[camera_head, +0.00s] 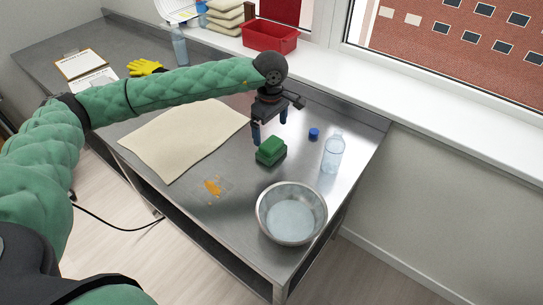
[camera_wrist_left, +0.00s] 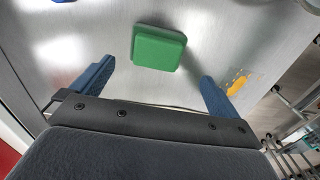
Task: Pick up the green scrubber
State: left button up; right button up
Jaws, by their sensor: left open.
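The green scrubber (camera_head: 271,150) lies on the steel table near the middle of the head view. It also shows in the left wrist view (camera_wrist_left: 158,48), where it sits ahead of the fingertips and between their lines. My left gripper (camera_head: 269,132) is open and empty, with its blue fingers just above and behind the scrubber. In the left wrist view the two fingers (camera_wrist_left: 156,82) are spread wider than the scrubber and do not appear to touch it. My right gripper is not in view.
A clear bottle (camera_head: 333,153) and a blue cap (camera_head: 314,133) are right of the scrubber. A metal bowl (camera_head: 291,212) stands toward the front. An orange spill (camera_head: 212,187) and a beige cloth (camera_head: 184,138) lie left. A red bin (camera_head: 270,36) sits on the sill behind.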

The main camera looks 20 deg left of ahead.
aim_at(272, 143)
pick_arm(q)
jog(key=shift+f, duration=0.65)
jog(key=shift+w+f+p, duration=0.1)
jog(key=shift+f+p, duration=0.5)
jog(key=shift+f, duration=0.65)
notch_tip(272, 143, down, 4)
jog(key=p, duration=0.2)
jog(key=shift+w+d+r+p, duration=0.1)
jog(key=shift+w+p, duration=0.05)
jog(key=shift+p, duration=0.2)
jog(key=shift+f, duration=0.6)
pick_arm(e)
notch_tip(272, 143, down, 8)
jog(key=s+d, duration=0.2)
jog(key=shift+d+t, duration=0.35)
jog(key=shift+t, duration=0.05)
pick_arm(q)
jog(key=c, duration=0.8)
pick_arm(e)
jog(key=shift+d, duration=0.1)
